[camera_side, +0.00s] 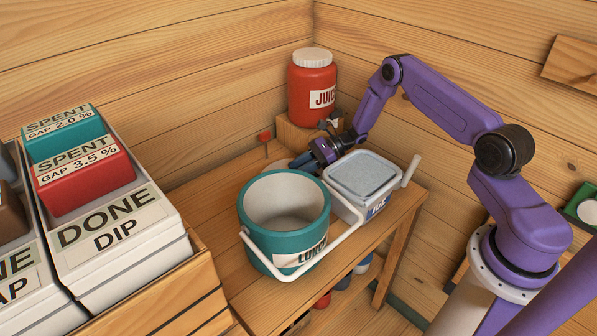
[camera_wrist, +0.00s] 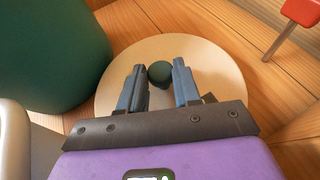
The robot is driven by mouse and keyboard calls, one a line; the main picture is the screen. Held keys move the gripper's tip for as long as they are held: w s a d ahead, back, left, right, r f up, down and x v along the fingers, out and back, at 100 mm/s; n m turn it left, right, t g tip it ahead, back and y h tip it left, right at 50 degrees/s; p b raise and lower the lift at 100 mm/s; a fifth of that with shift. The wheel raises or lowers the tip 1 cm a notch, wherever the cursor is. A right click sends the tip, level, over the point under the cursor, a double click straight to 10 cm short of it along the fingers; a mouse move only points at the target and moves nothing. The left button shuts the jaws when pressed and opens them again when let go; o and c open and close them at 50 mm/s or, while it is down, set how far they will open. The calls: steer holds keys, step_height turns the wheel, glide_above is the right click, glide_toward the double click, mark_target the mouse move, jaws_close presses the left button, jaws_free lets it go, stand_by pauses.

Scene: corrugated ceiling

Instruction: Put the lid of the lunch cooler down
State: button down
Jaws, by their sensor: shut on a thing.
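The lunch cooler (camera_side: 262,228) is a teal tub on the wooden table, open at the top, with a pale inside. Its white handle hangs down over the front and partly hides the label. In the wrist view its dark green wall (camera_wrist: 50,50) is at the upper left. The lid (camera_wrist: 220,80) is a round cream disc with a dark green knob (camera_wrist: 159,71). My gripper (camera_wrist: 159,78) is shut on the knob. In the side view my gripper (camera_side: 318,153) is behind the cooler, with the lid mostly hidden; I cannot tell whether it touches the table.
A white ice box (camera_side: 362,175) with a grey top stands right of the cooler. A red juice jug (camera_side: 312,90) stands on a wooden block at the back corner. A small red-topped post (camera_side: 265,137) rises behind the cooler.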

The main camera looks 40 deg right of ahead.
step_height(320, 180, up, 23)
steer(key=w+a+m+t+h, duration=0.15)
steer(key=w+a, duration=0.25)
steer(key=a, duration=0.4)
steer(key=w+a+m+t+h, duration=0.1)
steer(key=w+a+m+t, duration=0.2)
steer(key=w+a, duration=0.35)
steer(key=shift+h, duration=0.25)
steer(key=f, duration=0.7)
steer(key=s+a+f, duration=0.1)
steer(key=f, duration=0.7)
steer(key=a+f, duration=0.1)
steer(key=f, duration=0.7)
steer(key=shift+s, duration=0.35)
steer(key=shift+f, duration=0.2)
steer(key=c, duration=0.8)
jaws_free()
steer(key=shift+g, duration=0.25)
